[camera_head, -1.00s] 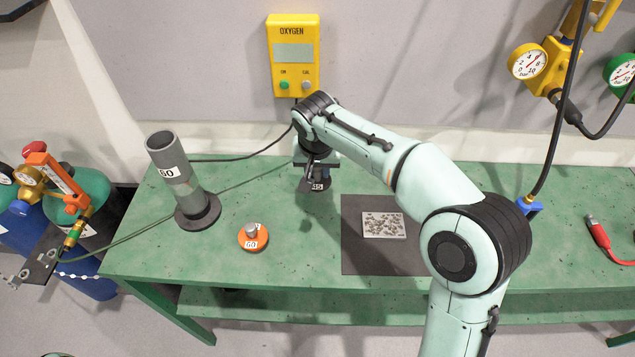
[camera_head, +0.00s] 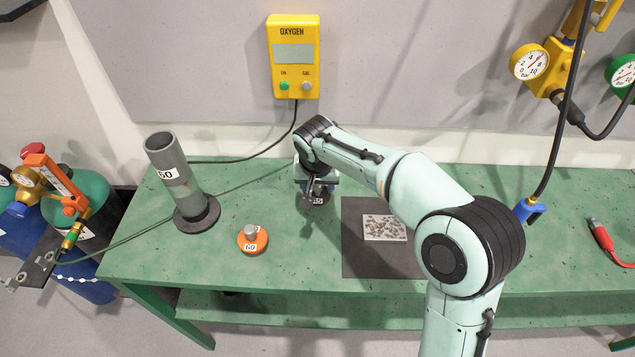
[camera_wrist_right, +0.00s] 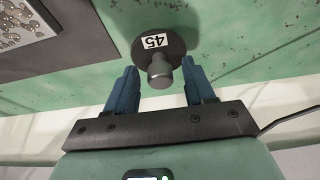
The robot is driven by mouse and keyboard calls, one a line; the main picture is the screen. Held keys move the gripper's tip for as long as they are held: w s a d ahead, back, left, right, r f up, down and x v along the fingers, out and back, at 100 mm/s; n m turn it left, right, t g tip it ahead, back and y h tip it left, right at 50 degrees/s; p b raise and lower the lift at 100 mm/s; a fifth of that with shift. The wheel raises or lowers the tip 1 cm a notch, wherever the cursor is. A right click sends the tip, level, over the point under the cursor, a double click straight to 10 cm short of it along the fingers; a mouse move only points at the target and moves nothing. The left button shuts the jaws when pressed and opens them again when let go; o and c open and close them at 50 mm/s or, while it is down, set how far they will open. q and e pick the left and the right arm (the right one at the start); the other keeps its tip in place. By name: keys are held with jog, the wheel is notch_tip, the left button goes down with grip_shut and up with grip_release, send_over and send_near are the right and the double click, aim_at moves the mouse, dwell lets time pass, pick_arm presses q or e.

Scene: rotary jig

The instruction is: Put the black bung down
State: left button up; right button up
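The black bung (camera_head: 318,200), a dark disc labelled 45, stands on the green table, partly hidden by my right gripper in the head view. In the right wrist view the black bung (camera_wrist_right: 157,45) shows its label and its grey knob pointing at the camera. My right gripper (camera_head: 318,190) is just above it. In the wrist view the blue fingers of the right gripper (camera_wrist_right: 160,83) are spread wide, one on each side of the knob, with clear gaps to it. My left gripper is not in view.
An orange bung (camera_head: 252,240) labelled 60 and a grey tube on a dark base (camera_head: 178,185) stand to the left. A dark mat (camera_head: 365,262) with a speckled plate (camera_head: 384,227) lies to the right. The green table (camera_head: 285,275) is clear in front.

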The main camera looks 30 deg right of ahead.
jog(key=shift+r, duration=0.4)
jog(key=p+v, duration=0.1)
jog(key=v, duration=1)
jog(key=shift+s+r+p, duration=0.15)
jog(key=shift+r+p, duration=0.1)
jog(key=shift+p, duration=0.1)
jog(key=shift+a, duration=0.1)
